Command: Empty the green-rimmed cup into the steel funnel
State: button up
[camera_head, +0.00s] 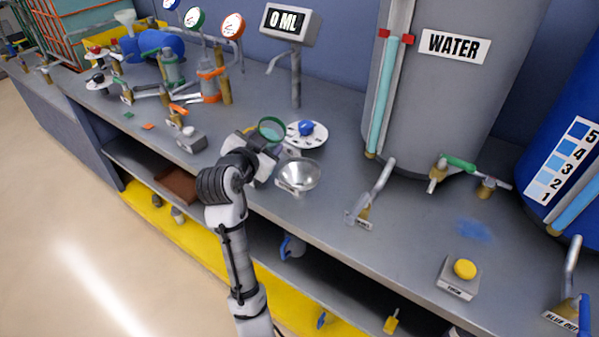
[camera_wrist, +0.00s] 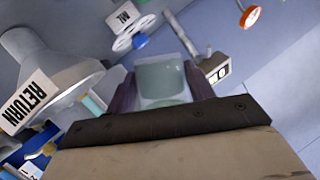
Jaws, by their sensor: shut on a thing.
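The green-rimmed cup (camera_head: 271,129) is up off the bench beside the white dial plate, behind and left of the steel funnel (camera_head: 298,174). My gripper (camera_head: 262,143) is shut on the cup. In the wrist view the cup's pale, see-through body (camera_wrist: 162,78) sits between my two fingers (camera_wrist: 162,92). The cup's open rim faces partly toward the head camera; its contents and exact tilt I cannot tell. The funnel's wide bowl is open upward. In the wrist view the funnel (camera_wrist: 62,62) is at the left, apart from the cup, with a RETURN label.
A white dial plate with a blue knob (camera_head: 306,130) lies behind the funnel. A display reading 0 ML (camera_head: 290,23) stands on a post. The grey WATER tank (camera_head: 440,85) stands at the right. Pipes and valves crowd the left bench. Bare bench (camera_head: 400,260) lies right of the funnel.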

aim_at(273, 143)
jog(key=shift+d+r, duration=0.1)
jog(key=shift+r, duration=0.05)
jog(key=shift+s+d+f+m+t+b, duration=0.45)
jog(key=shift+m+b, duration=0.15)
jog(key=shift+b, duration=1)
jog(key=shift+d+r+m+t+y+b, duration=0.1)
jog(key=shift+r+m+t+y+b, duration=0.3)
jog(key=shift+m+b, duration=0.5)
jog(key=shift+r+m+t+b, duration=0.25)
jog(key=shift+r+m+b, duration=0.2)
jog(key=shift+b, duration=0.65)
jog(key=shift+f+m+t+b, duration=0.4)
jog(key=shift+m+b, duration=0.35)
jog(key=shift+b, duration=0.85)
jog(key=shift+r+m+t+b, duration=0.3)
jog(key=shift+r+m+b, duration=0.15)
jog(key=shift+m+b, duration=0.4)
jog(key=shift+s+d+r+m+t+b, duration=0.3)
jog(key=shift+m+b, duration=0.2)
jog(key=shift+b, duration=0.3)
jog(key=shift+s+d+r+m+t+b, duration=0.2)
jog(key=shift+d+m+b, duration=0.2)
jog(key=shift+b, duration=0.35)
